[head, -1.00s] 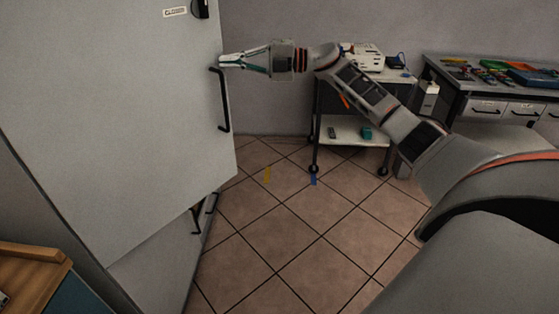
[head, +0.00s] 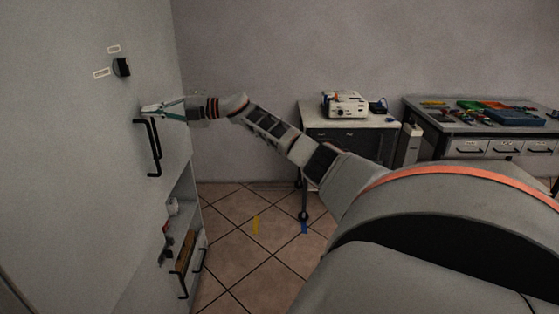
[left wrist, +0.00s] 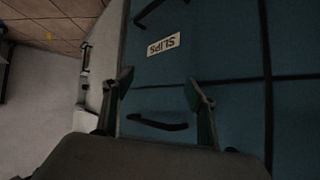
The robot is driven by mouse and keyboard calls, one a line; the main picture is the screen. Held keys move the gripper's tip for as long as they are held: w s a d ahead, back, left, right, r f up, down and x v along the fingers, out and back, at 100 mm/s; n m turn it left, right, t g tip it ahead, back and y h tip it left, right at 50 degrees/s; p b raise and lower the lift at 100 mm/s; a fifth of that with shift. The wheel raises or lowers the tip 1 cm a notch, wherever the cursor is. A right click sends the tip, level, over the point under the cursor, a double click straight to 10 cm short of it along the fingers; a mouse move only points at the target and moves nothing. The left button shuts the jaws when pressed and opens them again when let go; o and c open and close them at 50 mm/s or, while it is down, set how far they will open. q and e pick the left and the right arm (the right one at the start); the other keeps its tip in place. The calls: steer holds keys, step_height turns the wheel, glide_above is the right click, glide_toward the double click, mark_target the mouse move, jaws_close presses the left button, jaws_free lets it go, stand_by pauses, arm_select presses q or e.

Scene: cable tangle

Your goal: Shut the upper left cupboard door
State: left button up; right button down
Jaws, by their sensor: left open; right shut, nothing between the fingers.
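The upper left cupboard door (head: 60,130) is the large grey panel at the left of the head view. Its face looks nearly in line with the grey panel right of the handles; I cannot tell whether a narrow gap stays at the seam. My left gripper (left wrist: 158,88) is open and empty in the left wrist view, in front of teal drawers (left wrist: 225,45). It is outside the head view.
Below the handles an open shelf bay (head: 178,205) holds small items, with more black handles (head: 183,287) lower down. A white cart (head: 350,119) and a workbench (head: 470,127) stand at the back right. The tiled floor (head: 240,260) between is clear.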

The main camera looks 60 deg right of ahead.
arm_select(q)
steer(key=shift+w+a+r, duration=0.1)
steer(key=shift+a+r, duration=0.05)
steer(key=shift+a, duration=0.05)
arm_select(e)
steer(key=shift+w+a, duration=0.15)
steer(key=shift+w, duration=0.35)
